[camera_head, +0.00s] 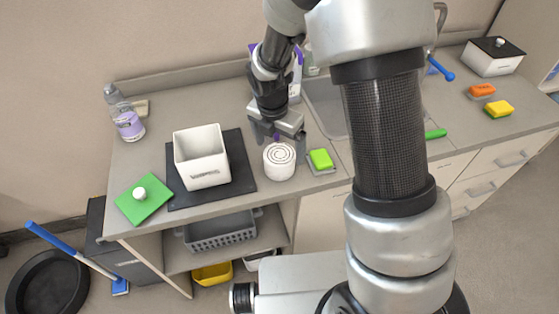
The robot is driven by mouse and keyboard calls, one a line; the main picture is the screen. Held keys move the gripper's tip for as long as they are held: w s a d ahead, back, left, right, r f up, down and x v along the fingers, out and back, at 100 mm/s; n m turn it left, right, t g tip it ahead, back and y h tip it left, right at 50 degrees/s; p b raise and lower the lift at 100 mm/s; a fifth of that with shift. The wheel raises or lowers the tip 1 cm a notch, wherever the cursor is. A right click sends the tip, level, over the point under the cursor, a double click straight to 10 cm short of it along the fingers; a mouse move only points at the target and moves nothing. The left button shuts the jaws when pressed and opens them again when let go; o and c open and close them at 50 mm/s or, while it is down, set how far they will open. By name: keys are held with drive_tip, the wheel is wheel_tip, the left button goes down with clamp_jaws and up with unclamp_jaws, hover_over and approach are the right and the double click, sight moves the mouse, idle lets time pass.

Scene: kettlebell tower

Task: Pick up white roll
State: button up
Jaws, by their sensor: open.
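The white roll (279,162) stands upright on the counter, with a dark spiral pattern on its top face. A small purple bit shows between the fingers. I cannot tell whether the fingers touch the roll.
A white square container (201,157) stands on the black mat (240,160). A green board (144,200) with a white knob lies to its left. A green sponge (321,159) is close on the roll's right. Bottles (126,118) stand at the back left. The sink (325,103) lies behind the sponge.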

sight(279, 154)
wheel_tip(279, 154, down, 5)
drive_tip(key=shift+w+r, duration=0.15)
drive_tip(key=c, duration=1.2)
drive_tip(key=shift+o, duration=0.2)
drive_tip(key=shift+r, duration=0.1)
wheel_tip(279, 154, up, 10)
drive_tip(key=shift+d+f, duration=0.1)
